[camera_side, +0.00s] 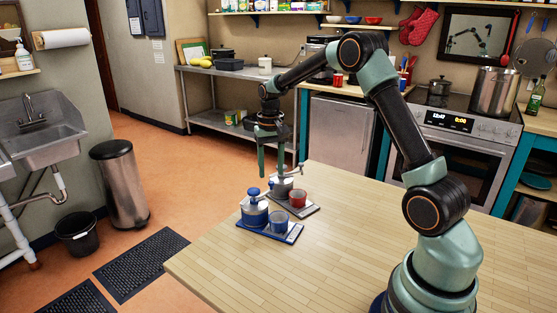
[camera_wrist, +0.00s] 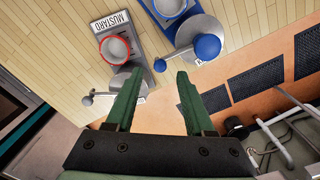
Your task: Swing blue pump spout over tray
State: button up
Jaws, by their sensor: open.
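The blue pump (camera_side: 254,213) stands on a blue tray (camera_side: 291,237) beside a blue cup (camera_side: 279,221). In the wrist view its round blue top (camera_wrist: 208,46) is at upper right. Its spout ends in a small blue ball (camera_wrist: 160,66) that points left, towards the grey pump's side and away from the blue cup. My gripper (camera_wrist: 156,85) is open and empty, fingers pointing down. In the side view it hangs above and behind the pumps, by the grey pump (camera_side: 282,187). Whether the fingers touch anything cannot be told.
A grey tray (camera_wrist: 135,42) marked MUSTARD, with a red cup (camera_wrist: 115,48) and the grey pump, lies close beside the blue tray. The grey pump's spout ball (camera_wrist: 88,100) points left. The wooden table (camera_side: 330,270) is clear in front; its edge is close behind the pumps.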

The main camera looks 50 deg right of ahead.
aim_at(271, 182)
jog(key=shift+f, duration=1.6)
grip_shut()
